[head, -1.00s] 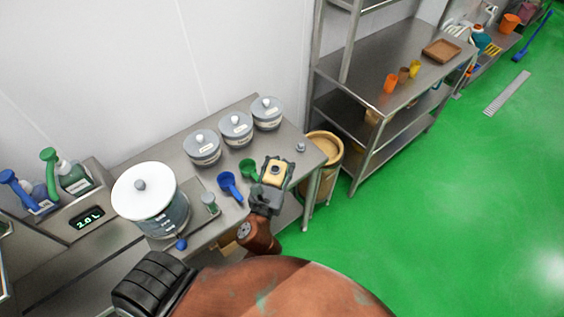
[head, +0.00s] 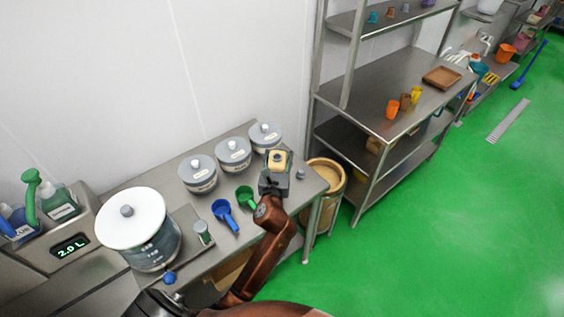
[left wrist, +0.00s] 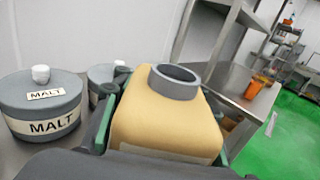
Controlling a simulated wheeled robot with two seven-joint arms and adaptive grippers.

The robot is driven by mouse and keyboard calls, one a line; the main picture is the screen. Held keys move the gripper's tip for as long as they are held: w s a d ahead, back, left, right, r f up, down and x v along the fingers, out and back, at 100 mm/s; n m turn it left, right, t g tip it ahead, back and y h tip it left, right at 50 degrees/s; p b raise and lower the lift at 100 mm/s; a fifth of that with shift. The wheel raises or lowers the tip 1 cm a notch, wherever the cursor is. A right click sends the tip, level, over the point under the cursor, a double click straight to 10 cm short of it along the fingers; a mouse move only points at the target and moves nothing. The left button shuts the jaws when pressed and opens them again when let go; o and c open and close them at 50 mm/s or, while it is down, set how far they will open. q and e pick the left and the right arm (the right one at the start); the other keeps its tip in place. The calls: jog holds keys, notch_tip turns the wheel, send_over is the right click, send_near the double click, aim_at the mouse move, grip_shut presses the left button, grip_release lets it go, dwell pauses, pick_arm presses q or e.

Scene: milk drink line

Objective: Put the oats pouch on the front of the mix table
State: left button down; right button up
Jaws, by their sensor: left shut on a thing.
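My left gripper (head: 277,164) is shut on the oats pouch (head: 279,157), a tan block-like pouch with a dark grey ring on top. The pouch also fills the middle of the left wrist view (left wrist: 165,125), upright or nearly so, between the green-edged fingers; its label is mostly hidden. It shows over the right part of the steel mix table (head: 262,218), close to the rightmost grey canister (head: 265,139). I cannot tell whether it touches the tabletop. My right gripper is not in view.
Several lidded canisters line the table's back; one is labelled MALT (left wrist: 45,110). A blue scoop (head: 224,212) and a green scoop (head: 246,196) lie left of the gripper. A large white-lidded vessel (head: 140,235) stands further left. A tan bin (head: 325,185) and steel shelving (head: 385,125) stand right.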

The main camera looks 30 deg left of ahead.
pick_arm(q)
notch_tip(320, 180, down, 6)
jog(key=w+b, duration=0.2)
jog(key=shift+w+a+b, duration=0.25)
jog(key=shift+a+b, duration=0.1)
jog(key=shift+a, duration=0.05)
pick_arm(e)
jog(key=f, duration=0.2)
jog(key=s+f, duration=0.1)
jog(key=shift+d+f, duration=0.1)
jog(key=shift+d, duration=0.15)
pick_arm(q)
jog(key=shift+f, duration=0.15)
jog(key=shift+f, duration=0.15)
jog(key=c, duration=1.2)
grip_release()
jog(key=shift+c, duration=0.2)
jog(key=shift+o, duration=0.3)
jog(key=shift+r, duration=0.2)
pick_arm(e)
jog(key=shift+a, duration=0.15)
